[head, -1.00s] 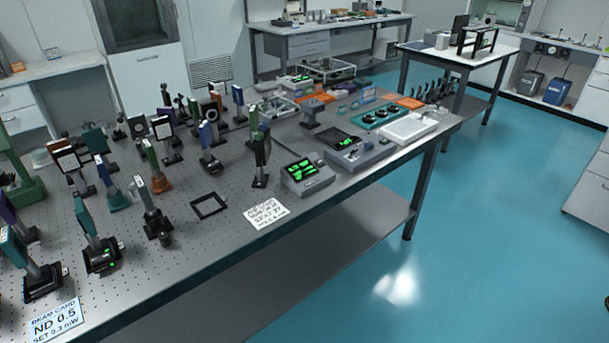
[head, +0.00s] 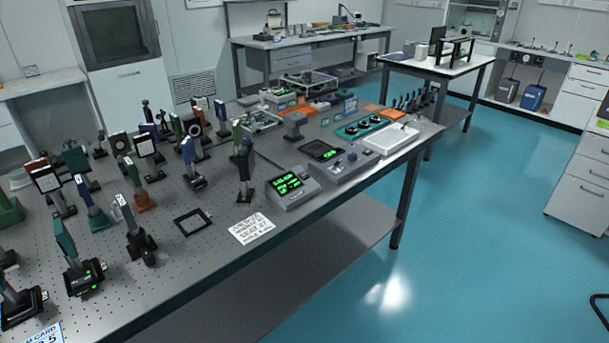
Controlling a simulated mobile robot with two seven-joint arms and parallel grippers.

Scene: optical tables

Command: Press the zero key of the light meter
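A grey sloped instrument with bright green readouts (head: 291,186) stands near the front edge of the optical table (head: 225,272). Beside it, to the right, is a wider grey instrument (head: 344,170) with a dark screen showing a small green readout and a dark knob. I cannot tell from their labels which one is the light meter, and the zero key is too small to make out. Neither of my grippers is in view.
A white printed card (head: 251,229) and a black square frame (head: 193,222) lie left of the instruments. Several post-mounted optics crowd the table's left half. A white tray (head: 391,139) sits toward the right end. The blue floor (head: 460,240) is open in front; a drawer cabinet (head: 580,185) stands at right.

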